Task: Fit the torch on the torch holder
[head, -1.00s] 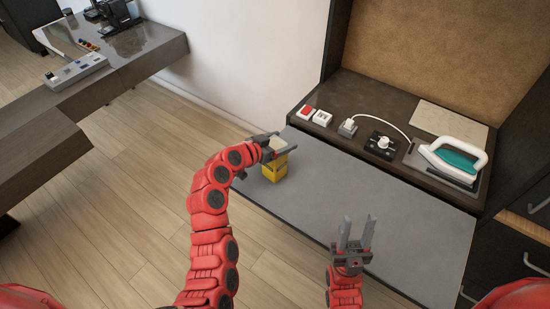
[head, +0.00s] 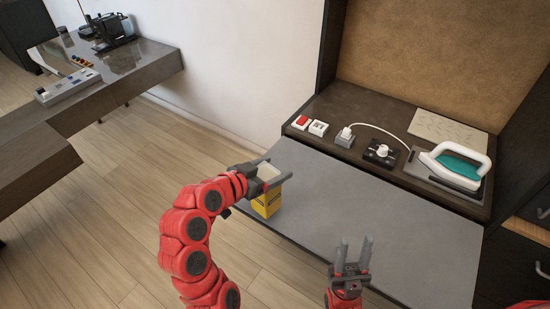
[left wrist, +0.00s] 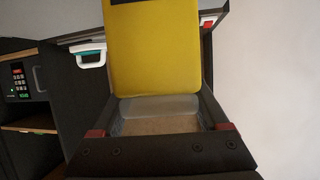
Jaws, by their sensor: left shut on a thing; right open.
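A yellow block-shaped thing with dark print and a pale top, seemingly the torch (head: 267,203), hangs from my left gripper (head: 272,176) near the left edge of the grey surface. My left gripper is shut on its pale end; I cannot tell whether its bottom touches the surface. In the left wrist view the yellow body (left wrist: 155,45) extends away from the fingers, with its translucent grey end between them. My right gripper (head: 352,250) is open and empty above the front of the grey surface, fingers upward in the picture. I cannot make out the torch holder with certainty.
The grey surface (head: 350,230) is mostly clear. Behind it, a dark counter (head: 340,105) bears a red switch (head: 301,121), a white plug (head: 344,136), a black knob panel (head: 381,153) and an iron (head: 455,168). A desk (head: 120,70) with several items stands at left.

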